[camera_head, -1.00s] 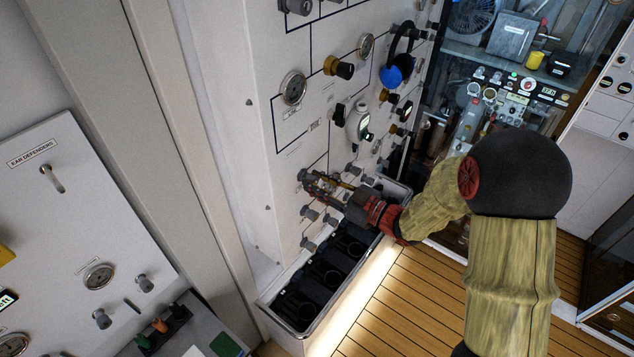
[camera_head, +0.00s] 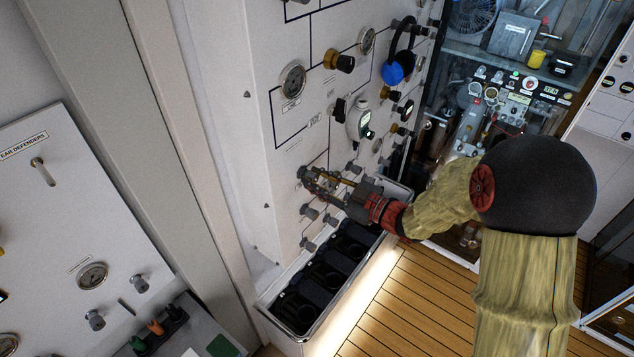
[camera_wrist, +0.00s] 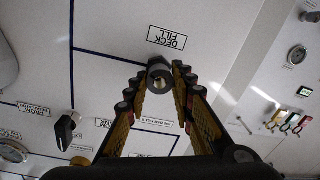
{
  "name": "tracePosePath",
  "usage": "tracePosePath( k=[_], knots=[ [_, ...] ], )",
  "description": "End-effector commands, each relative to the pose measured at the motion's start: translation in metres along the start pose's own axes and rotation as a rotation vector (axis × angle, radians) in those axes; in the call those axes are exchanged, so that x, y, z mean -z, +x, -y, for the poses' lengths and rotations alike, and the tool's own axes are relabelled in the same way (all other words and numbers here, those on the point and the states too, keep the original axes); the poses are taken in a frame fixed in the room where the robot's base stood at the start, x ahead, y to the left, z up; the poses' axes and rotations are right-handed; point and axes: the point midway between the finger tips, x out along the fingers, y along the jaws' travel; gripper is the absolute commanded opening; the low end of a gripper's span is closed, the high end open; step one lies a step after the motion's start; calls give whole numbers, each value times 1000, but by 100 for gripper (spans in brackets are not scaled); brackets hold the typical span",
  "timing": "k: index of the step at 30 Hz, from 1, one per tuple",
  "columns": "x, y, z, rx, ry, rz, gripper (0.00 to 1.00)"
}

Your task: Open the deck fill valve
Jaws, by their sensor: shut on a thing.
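The deck fill valve (camera_wrist: 159,74) is a small grey metal fitting with a round end, on the white panel (camera_wrist: 110,60). A "DECK FILL" label (camera_wrist: 167,38), upside down in the wrist view, is right by it. My gripper (camera_wrist: 160,82) has its two ridged fingers on either side of the fitting, shut on it near the fingertips. In the head view my gripper (camera_head: 314,180) reaches the lower left part of the panel, and its fingers partly hide the valve (camera_head: 302,173).
Other grey knobs (camera_head: 309,212) sit close below my gripper. A long tray with dark bins (camera_head: 297,334) stands under the panel. Gauges (camera_head: 292,80), black-and-brass knobs (camera_head: 339,61) and blue ear defenders (camera_head: 392,75) are higher up. Wooden floor (camera_head: 400,305) is clear at the right.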

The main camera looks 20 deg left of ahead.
Motion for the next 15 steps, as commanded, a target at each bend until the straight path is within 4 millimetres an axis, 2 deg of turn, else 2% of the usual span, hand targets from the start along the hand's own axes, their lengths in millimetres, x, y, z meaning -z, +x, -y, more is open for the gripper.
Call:
tracePosePath(
  k=[3, 4, 13, 15],
  knots=[
    [1, 0, 0, 1, 0, 0, 0],
    [1, 0, 0, 1, 0, 0, 26],
    [0, 0, 0, 0, 1, 0, 43],
    [0, 0, 0, 0, 1, 0, 43]
  ],
)
